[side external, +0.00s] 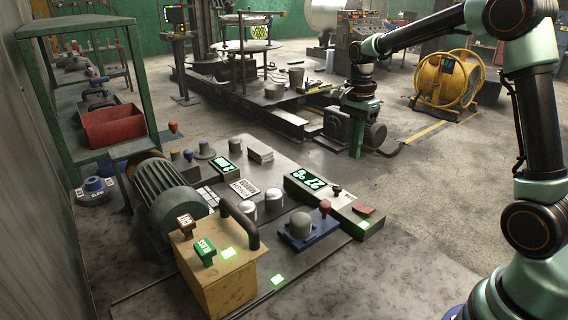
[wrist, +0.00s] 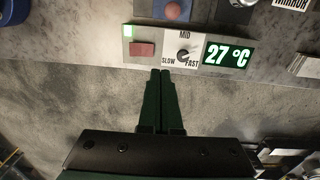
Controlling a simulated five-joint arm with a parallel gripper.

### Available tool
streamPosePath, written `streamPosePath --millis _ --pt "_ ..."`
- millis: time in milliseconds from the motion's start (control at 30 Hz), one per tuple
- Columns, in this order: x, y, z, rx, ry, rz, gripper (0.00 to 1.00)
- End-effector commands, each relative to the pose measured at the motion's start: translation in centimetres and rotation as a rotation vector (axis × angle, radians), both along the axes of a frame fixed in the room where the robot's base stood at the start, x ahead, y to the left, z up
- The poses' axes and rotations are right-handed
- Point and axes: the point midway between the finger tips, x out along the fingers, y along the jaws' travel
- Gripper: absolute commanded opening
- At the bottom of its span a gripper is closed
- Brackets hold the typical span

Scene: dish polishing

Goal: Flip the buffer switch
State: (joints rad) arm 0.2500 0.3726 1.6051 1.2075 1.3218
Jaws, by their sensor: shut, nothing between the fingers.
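A red rocker switch (side external: 363,210) sits at the near end of a long grey control panel (side external: 345,217); it also shows in the wrist view (wrist: 142,49). Beside it are a speed dial (wrist: 183,55) marked SLOW, MID and FAST, and a green display (wrist: 226,55) reading 27 °C. A small green light (wrist: 128,30) is lit by the rocker. My gripper (side external: 356,154) points down, shut and empty, above and behind the panel. In the wrist view its fingertips (wrist: 160,72) appear just below the panel's edge, between rocker and dial, apart from both.
A blue tray (side external: 325,236) with a grey pot (side external: 300,224) and red knob is beside the panel. A motor (side external: 168,196) and a tan box (side external: 217,268) with two labelled blocks stand left. A green shelf frame (side external: 80,35) is farther left. Floor right of the panel is clear.

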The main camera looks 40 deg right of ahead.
Motion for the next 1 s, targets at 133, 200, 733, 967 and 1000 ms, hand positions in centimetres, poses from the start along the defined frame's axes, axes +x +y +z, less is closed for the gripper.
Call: streamPosePath --millis 133,200,733,967,1000 --pt "0.4 0.0 1.6 -0.001 -0.002 0.0 0.0" --pt "0.4 0.0 2.0 0.0 -0.001 0.0 0.0" --pt "-0.1 0.6 3.0 -0.004 -0.024 0.066 0.0" --pt "-3.1 3.8 6.2 -0.044 -0.147 0.431 0.0" --pt "-3.8 4.4 6.6 -0.056 -0.169 0.507 0.0"
